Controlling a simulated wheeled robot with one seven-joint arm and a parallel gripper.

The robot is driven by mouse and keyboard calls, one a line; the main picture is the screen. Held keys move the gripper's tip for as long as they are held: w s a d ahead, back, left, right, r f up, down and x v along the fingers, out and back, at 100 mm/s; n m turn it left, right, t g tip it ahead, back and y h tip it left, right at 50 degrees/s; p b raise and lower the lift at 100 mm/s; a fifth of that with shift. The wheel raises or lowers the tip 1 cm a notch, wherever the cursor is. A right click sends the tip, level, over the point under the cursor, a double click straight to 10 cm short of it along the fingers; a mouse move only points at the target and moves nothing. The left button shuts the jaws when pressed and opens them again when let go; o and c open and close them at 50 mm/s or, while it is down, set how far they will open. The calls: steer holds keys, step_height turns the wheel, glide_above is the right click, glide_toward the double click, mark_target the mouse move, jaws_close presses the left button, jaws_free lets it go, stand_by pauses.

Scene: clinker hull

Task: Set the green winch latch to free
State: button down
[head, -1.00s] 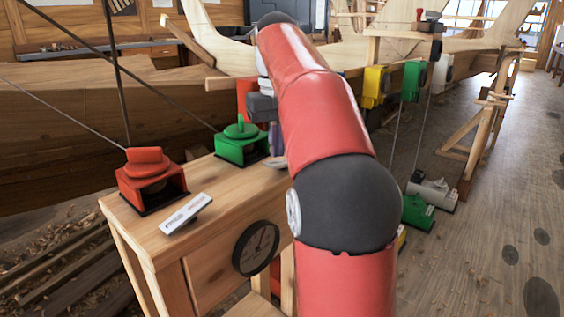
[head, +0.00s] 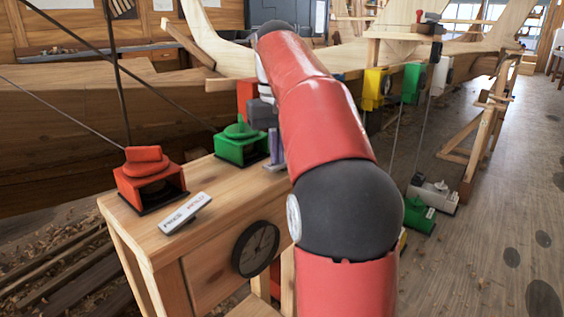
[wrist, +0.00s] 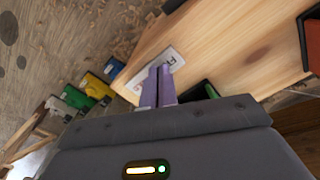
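The green winch (head: 240,147) stands on the wooden bench behind the red one. Its green latch (head: 240,128) sits on top. I cannot read from its angle which setting it is on. My gripper (head: 273,148) points down just right of this winch, with its purple fingers apart from the latch. In the wrist view the fingers (wrist: 158,84) look closed together with nothing between them, over a white label plate (wrist: 160,68). Only a sliver of green (wrist: 211,91) shows beside my gripper there; the gripper body hides the rest.
A red winch (head: 150,184) with a label plate (head: 184,213) stands at the bench's near left end. A round dial (head: 255,249) is on the bench front. Ropes cross at upper left. Another green winch (head: 418,214) stands low at right.

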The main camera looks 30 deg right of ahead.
steer(key=shift+f, duration=0.25)
steer(key=shift+r, duration=0.1)
step_height(320, 180, up, 5)
steer(key=p, duration=0.5)
steer(key=shift+r+p, duration=0.5)
steer(key=shift+r, duration=0.45)
